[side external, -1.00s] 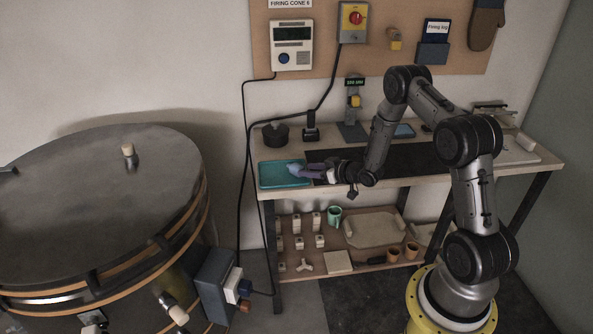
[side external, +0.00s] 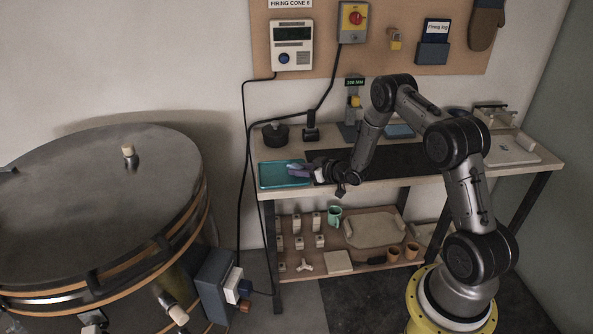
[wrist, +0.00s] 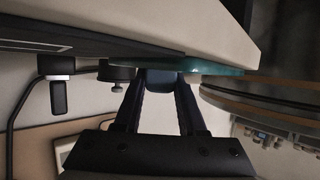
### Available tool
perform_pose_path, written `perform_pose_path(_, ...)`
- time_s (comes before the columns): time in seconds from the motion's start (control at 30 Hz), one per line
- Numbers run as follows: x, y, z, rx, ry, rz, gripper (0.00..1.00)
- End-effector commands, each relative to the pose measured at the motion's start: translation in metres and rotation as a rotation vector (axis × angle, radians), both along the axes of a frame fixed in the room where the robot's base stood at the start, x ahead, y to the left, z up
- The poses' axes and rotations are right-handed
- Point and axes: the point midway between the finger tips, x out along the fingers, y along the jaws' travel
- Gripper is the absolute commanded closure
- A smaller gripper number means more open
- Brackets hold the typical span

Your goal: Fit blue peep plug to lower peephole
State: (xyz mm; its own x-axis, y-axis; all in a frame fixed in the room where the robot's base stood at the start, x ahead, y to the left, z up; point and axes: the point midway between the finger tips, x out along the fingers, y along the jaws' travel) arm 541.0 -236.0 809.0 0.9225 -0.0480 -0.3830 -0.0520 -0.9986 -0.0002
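My gripper (side external: 296,172) is at the right part of the teal tray (side external: 264,182), low over the bench, with its purple-looking fingers pointing left. In the wrist view the two fingers (wrist: 160,84) close in on a dark blue piece (wrist: 160,79) that fills the gap between their tips. It appears to be the blue peep plug, held. Its far end is hidden. The teal tray (wrist: 222,71) shows just beyond the fingertips. The big round kiln (side external: 60,200) stands at the left. A pale plug (side external: 177,313) sticks out low on its side; I cannot make out an open lower peephole.
A grey box (side external: 214,284) juts from the kiln's right side. Black cables (side external: 243,150) hang between kiln and bench. A dark round pot (side external: 275,134) stands behind the tray. A shelf (side external: 300,255) below holds small posts and cups. Floor between kiln and bench is narrow.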

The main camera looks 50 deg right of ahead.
Motion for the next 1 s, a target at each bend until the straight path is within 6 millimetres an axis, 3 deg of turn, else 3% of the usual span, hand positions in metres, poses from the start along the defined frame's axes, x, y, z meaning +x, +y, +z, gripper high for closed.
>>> perform_pose_path(0.07, 0.000, 0.000, 0.000, 0.000, 0.000, 0.000, 1.00)
perform_pose_path(0.57, 0.000, 0.000, 0.001, -0.001, -0.002, 0.000, 1.00)
perform_pose_path(1.0, 0.000, 0.000, 0.018, -0.001, -0.002, 0.000, 1.00)
